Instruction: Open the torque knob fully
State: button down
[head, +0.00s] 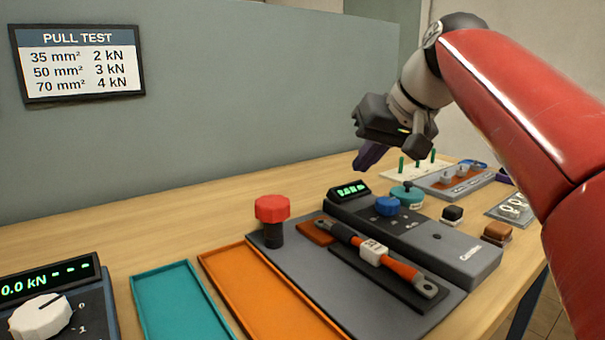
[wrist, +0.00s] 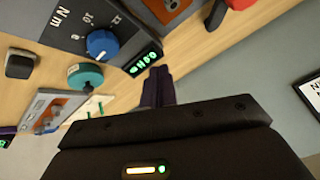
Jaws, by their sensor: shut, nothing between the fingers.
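The torque knob is the blue round knob (head: 387,206) on a dark grey device (head: 455,252) with a lit green display (head: 349,191). In the wrist view the blue knob (wrist: 102,44) shows a white pointer mark, with printed numbers and "N m" beside it. The exact setting is too small to read. My gripper (head: 370,157) is raised above the table, behind and up from the knob, apart from it. Its dark purple fingers (wrist: 158,86) are together and empty in the wrist view, pointing to the side of the display.
A red knob (head: 272,209) rises from the grey plate at left, near a cable sample (head: 372,252). Orange (head: 262,290) and teal (head: 180,300) trays lie in front. A wall (head: 220,100) stands behind the table.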

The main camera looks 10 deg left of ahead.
jog(key=a+f, duration=0.2)
jog(key=a+f+g+b, duration=0.1)
jog(key=a+f, duration=0.1)
jog(key=a+f+g+y, duration=0.1)
jog(key=a+f, duration=0.2)
jog(key=shift+s+a+f+b, duration=0.1)
jog(key=shift+s+b, duration=0.2)
jog(key=shift+b, duration=0.1)
jog(key=shift+s+a, duration=0.3)
jog(key=shift+a, duration=0.7)
jog(key=shift+s+a, duration=0.25)
jog(key=shift+a, duration=0.7)
